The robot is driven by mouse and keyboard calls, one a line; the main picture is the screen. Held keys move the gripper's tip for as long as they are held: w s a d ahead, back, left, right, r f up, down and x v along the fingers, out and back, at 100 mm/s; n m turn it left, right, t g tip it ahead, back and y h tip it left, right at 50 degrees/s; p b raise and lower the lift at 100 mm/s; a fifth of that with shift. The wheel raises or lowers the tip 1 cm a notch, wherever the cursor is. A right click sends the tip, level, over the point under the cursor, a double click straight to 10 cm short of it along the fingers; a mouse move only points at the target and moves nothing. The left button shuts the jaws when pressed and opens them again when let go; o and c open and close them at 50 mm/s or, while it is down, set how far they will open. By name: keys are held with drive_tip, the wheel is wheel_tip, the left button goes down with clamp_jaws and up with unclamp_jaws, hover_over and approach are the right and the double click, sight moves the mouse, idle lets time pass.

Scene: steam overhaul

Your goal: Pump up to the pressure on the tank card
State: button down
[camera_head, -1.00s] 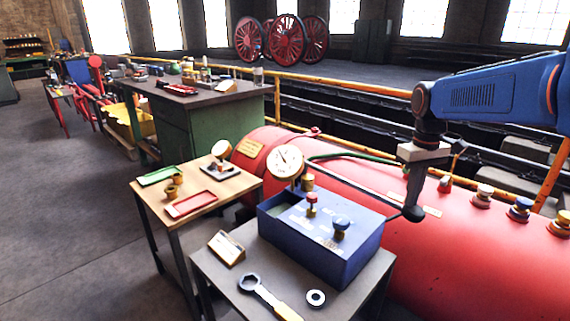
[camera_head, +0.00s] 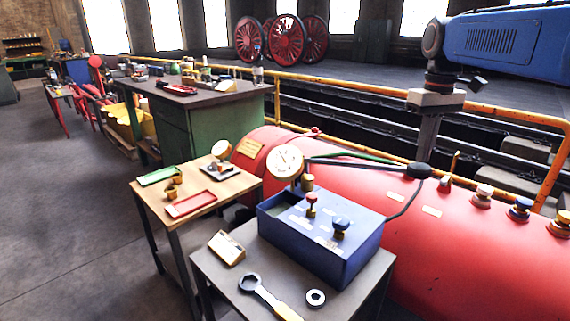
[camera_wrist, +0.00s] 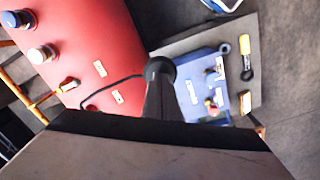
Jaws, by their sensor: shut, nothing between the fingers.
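My gripper (camera_head: 424,160) is shut and empty, pointing down at the black knob (camera_head: 419,170) on the pump lever's end. The fingers look at or against the knob; I cannot tell whether they touch. The knob also shows in the wrist view (camera_wrist: 160,68). The lever (camera_head: 365,164) runs nearly level from the blue pump box (camera_head: 335,262). A round white gauge (camera_head: 285,162) stands behind the box; its needle is too small to read. A red knob (camera_head: 312,198) and a blue knob (camera_head: 341,223) top the box. The red tank (camera_head: 470,245) carries small, unreadable plates (camera_head: 431,211).
A small card stand (camera_head: 226,248), a wrench (camera_head: 262,293) and a ring (camera_head: 316,298) lie on the grey table (camera_head: 215,272). Several valves (camera_head: 482,195) stand on the tank. A yellow rail (camera_head: 350,87) runs behind it. A wooden table (camera_head: 150,207) holds trays at left.

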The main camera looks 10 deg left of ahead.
drive_tip(key=shift+f, duration=0.1)
idle(0.4)
drive_tip(key=shift+f, duration=1.35)
drive_tip(key=shift+w+a+r, duration=0.15)
drive_tip(key=shift+r, duration=1.3)
drive_tip(key=shift+r, duration=2.4)
drive_tip(key=s+d+f+m+t, duration=0.2)
drive_tip(key=s+d+f, duration=0.1)
drive_tip(key=s+f, duration=0.9)
drive_tip(key=s+d+f+m+t, duration=0.2)
drive_tip(key=s+d+f+m, duration=0.1)
drive_tip(key=s+f, duration=1)
drive_tip(key=s+d, duration=0.1)
drive_tip(key=s, duration=0.4)
drive_tip(key=shift+s+t, duration=0.15)
drive_tip(key=shift+t, duration=0.25)
